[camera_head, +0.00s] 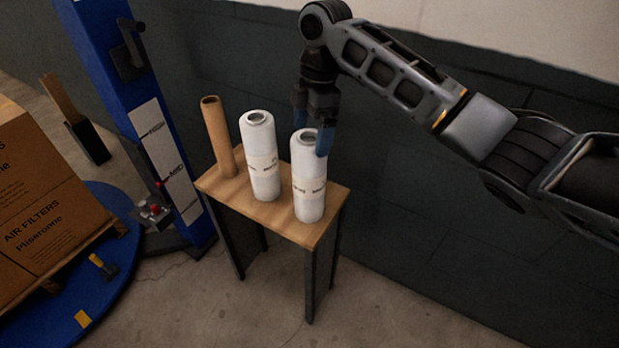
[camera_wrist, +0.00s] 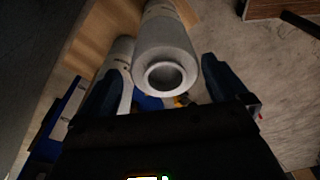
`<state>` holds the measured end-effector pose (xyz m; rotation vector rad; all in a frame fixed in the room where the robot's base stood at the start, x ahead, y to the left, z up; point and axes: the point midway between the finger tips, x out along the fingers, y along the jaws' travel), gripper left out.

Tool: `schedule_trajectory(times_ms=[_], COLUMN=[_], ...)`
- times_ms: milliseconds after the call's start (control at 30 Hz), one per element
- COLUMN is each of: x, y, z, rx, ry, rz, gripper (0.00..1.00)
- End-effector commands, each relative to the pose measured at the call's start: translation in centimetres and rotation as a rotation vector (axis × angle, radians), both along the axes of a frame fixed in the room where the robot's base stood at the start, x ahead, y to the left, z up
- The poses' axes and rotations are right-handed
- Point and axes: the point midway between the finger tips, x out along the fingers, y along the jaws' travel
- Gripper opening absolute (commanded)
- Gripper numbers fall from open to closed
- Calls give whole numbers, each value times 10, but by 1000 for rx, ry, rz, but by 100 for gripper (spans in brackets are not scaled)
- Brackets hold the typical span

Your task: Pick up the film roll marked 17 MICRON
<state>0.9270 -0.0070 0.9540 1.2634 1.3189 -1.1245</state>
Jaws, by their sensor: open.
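Two white film rolls stand upright on a small wooden-topped stand (camera_head: 285,228). Each has a printed band too small to read, so I cannot tell which is marked 17 MICRON. My gripper (camera_head: 311,130) points down at the top of the right film roll (camera_head: 309,180), with a blue finger on either side of its upper end. In the wrist view, this roll's open end (camera_wrist: 165,55) lies between the two fingers of my open gripper (camera_wrist: 163,88); contact cannot be told. The left film roll (camera_head: 262,165) stands beside it, partly hidden in the wrist view (camera_wrist: 118,60).
A bare brown cardboard tube (camera_head: 217,135) stands tilted at the stand's left end. A blue column machine (camera_head: 120,90) with a round blue base stands to the left, with boxes of air filters (camera_head: 45,200) on a pallet. A dark wall runs behind. Floor right of the stand is clear.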

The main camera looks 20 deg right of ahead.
Motion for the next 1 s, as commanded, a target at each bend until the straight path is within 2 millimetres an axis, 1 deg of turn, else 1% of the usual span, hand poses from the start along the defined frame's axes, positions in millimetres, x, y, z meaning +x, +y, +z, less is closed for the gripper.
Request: schedule_trajectory(times_ms=[33, 233, 400, 500, 600, 800, 833, 1000], x=[-1, -2, -6, -6, -5, -5, -5, -5], y=[1, 3, 8, 9, 10, 10, 10, 10], z=[-6, -24, -49, -61, -66, -67, -67, -67], rx=[1, 1, 0, 1, 1, 1, 1, 2], ry=[1, 0, 0, -1, -3, -3, -3, -3], rz=[-1, -1, -1, -2, -1, -1, -1, -1], gripper=[100, 100, 100, 100, 100, 100, 99, 83])
